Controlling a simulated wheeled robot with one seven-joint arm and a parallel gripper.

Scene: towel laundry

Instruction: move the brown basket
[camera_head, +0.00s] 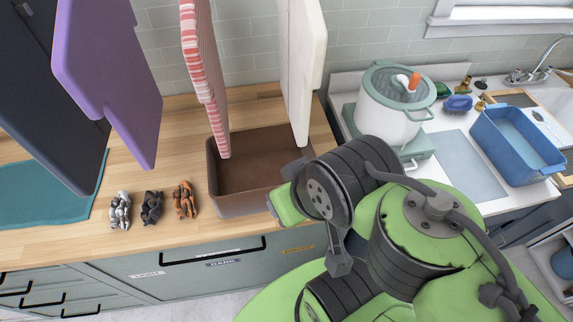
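The brown basket (240,205) stands upright on the wooden counter near its front edge, and its visible inside looks empty. Its right end is partly hidden behind my green and black arm. My gripper (296,190) is at the basket's right front corner, close to the rim. The arm hides most of the gripper, so I cannot tell whether its fingers touch the basket or are open or shut.
Purple (112,75), red-striped (203,60) and white (302,65) towels hang above the counter. Several small figurines (151,207) stand left of the basket. A pot (388,118) and a blue tub (515,150) are at right. The counter behind the figurines is clear.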

